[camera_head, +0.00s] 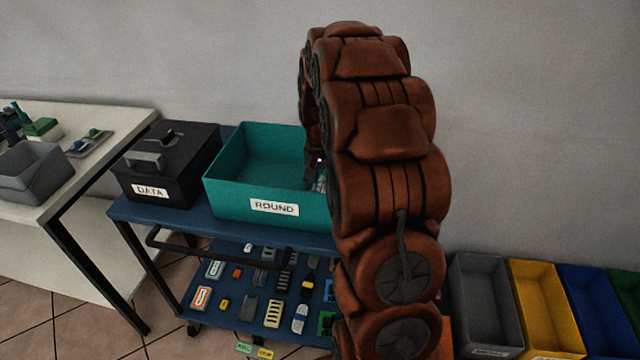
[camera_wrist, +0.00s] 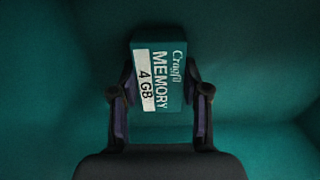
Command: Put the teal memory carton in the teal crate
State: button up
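The teal memory carton (camera_wrist: 159,80) shows in the wrist view, its face reading "Cragfil MEMORY 4 GB" with a white strip. My gripper (camera_wrist: 161,88) has one finger on each side of it, both against its edges, so it looks shut on the carton. Teal crate surfaces (camera_wrist: 50,110) surround it; whether the carton touches the floor I cannot tell. In the head view the teal crate (camera_head: 227,199), labelled "ROUND", stands on the blue cart. My gripper (camera_head: 314,178) reaches into its right part, mostly hidden by my arm.
A black lidded "DATA" box (camera_head: 190,185) stands left of the crate on the cart's upper shelf (camera_head: 160,217). The lower shelf holds several small parts. A white table (camera_head: 100,120) is at left. Grey (camera_head: 485,300), yellow (camera_head: 545,310) and blue bins stand at right.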

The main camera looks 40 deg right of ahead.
aim_at(320, 184)
jog(key=o, duration=0.4)
jog(key=shift+o, duration=0.2)
notch_tip(320, 184, up, 12)
jog(key=s+a+n+g, duration=0.1)
jog(key=s+a+n, duration=0.4)
jog(key=s+a, duration=0.85)
jog(key=s+a+f+n, duration=0.2)
jog(key=s+a, duration=0.3)
jog(key=s, duration=0.3)
jog(key=s+a+f+n+g, duration=0.1)
jog(key=s+a+f+n, duration=0.1)
jog(key=s+a, duration=0.3)
jog(key=s+f, duration=0.1)
jog(key=s, duration=0.2)
jog(key=shift+s+f+n+b, duration=0.3)
jog(key=shift+s+f+b, duration=0.05)
jog(key=shift+f+b, duration=0.05)
